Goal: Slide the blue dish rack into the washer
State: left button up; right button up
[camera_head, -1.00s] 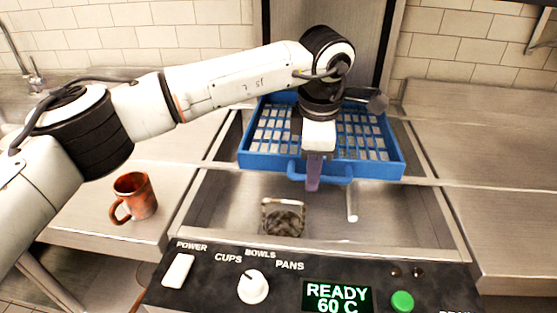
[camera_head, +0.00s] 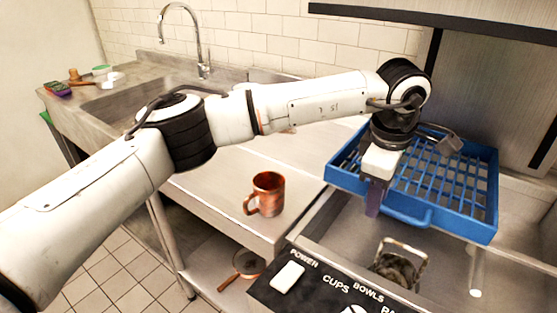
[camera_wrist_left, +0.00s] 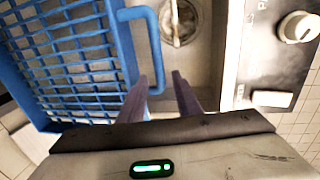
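The blue dish rack (camera_head: 470,213) lies over the rear of the washer's open tub (camera_head: 345,232), in front of a tall grey panel (camera_head: 480,90). Its looped front handle (camera_head: 408,218) points toward the control panel. My left gripper (camera_head: 373,200) reaches down at the rack's front edge, by the handle. In the left wrist view, its two purple fingers (camera_wrist_left: 163,95) are apart. The end of the blue handle (camera_wrist_left: 155,60) shows between them, nearer the left finger, with a clear gap to the right finger. My right gripper is out of view.
A copper mug (camera_head: 267,193) stands on the steel counter left of the washer. A wire-framed part (camera_head: 398,268) sits in the tub. The control panel (camera_head: 285,290) borders its front. A pan (camera_head: 247,264) lies on the lower shelf. A sink (camera_head: 135,100) is at the back left.

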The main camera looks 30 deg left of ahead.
pick_arm(q)
jog(key=w+a, duration=0.1)
jog(key=a, duration=0.5)
jog(key=w+a, duration=0.1)
jog(key=a, duration=0.6)
jog(key=w+a, duration=0.1)
jog(key=a, duration=0.5)
jog(key=shift+a, duration=0.4)
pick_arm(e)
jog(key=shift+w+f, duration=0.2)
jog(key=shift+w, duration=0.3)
